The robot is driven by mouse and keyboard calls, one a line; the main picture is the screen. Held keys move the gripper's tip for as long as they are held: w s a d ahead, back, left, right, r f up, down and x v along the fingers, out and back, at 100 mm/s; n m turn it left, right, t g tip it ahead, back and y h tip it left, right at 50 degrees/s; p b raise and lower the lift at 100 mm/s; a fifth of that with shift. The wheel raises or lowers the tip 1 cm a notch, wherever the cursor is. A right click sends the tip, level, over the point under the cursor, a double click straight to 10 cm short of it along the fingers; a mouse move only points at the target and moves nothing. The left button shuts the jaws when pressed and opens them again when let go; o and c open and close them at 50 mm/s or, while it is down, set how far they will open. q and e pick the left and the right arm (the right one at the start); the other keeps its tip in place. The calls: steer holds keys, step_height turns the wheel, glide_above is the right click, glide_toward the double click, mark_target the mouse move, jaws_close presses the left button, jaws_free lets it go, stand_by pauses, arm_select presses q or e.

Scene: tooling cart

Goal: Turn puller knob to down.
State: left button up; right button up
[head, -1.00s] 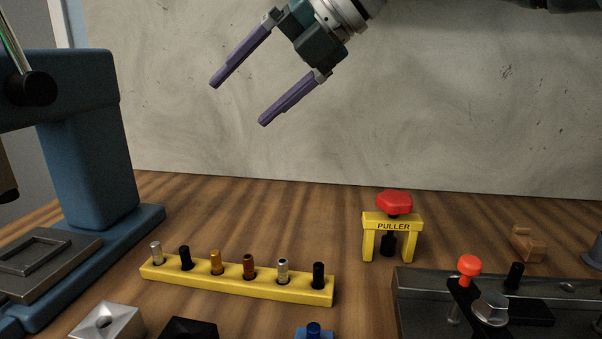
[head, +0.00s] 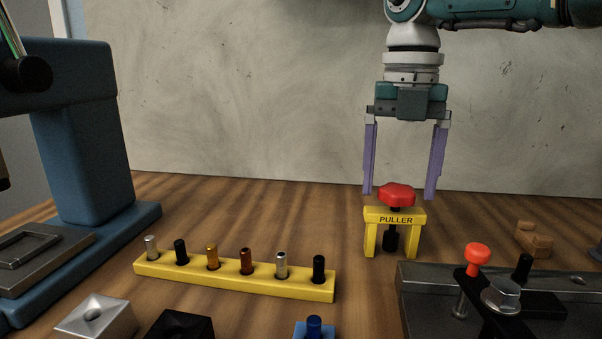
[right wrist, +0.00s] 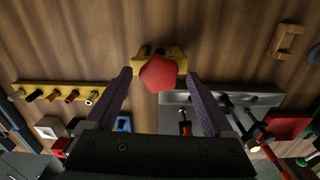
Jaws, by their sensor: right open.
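The puller (head: 394,219) is a yellow stand labelled PULLER on the wooden bench, with a red knob (head: 397,194) on top and a dark shaft under it. My right gripper (head: 401,195) is open and points straight down, its two purple fingers either side of the red knob in the head view. In the right wrist view the red knob (right wrist: 159,73) shows just beyond and between the fingertips (right wrist: 160,75), with gaps on both sides. No contact is visible. My left gripper is not in view.
A yellow rack (head: 235,276) with several pins lies to the left of the puller. A dark metal fixture (head: 430,300) with a red-topped lever (head: 478,256) stands close at the front right. A brown block (head: 533,240) is at the right. A blue press (head: 85,150) stands at the left.

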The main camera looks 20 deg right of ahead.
steer(key=shift+f, duration=0.1)
steer(key=c, duration=1.4)
